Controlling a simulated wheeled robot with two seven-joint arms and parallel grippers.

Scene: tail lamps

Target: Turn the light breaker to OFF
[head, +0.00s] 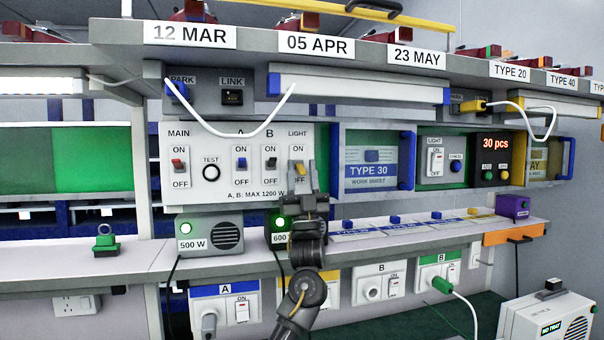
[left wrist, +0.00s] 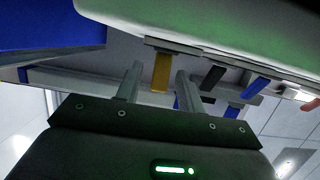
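The breaker panel (head: 215,185) is a white plate with switches marked MAIN, A, B and LIGHT. The light breaker (head: 300,169) has a yellow lever, between an ON mark above and an OFF mark below that my gripper partly covers. My left gripper (head: 301,179) is in front of this lever, with its fingers pointing up at the panel. In the left wrist view the yellow lever (left wrist: 160,72) shows between the two open fingers (left wrist: 158,88), with a gap on each side. I cannot tell clearly whether the lever is up or down. My right gripper is out of view.
The black lever of breaker B (head: 271,162) is close to the left of my gripper. The blue lever of A (head: 241,164) and red MAIN lever (head: 177,165) are further left. A white lamp (head: 360,88) hangs above; a blue-handled TYPE 30 door (head: 372,165) is to the right.

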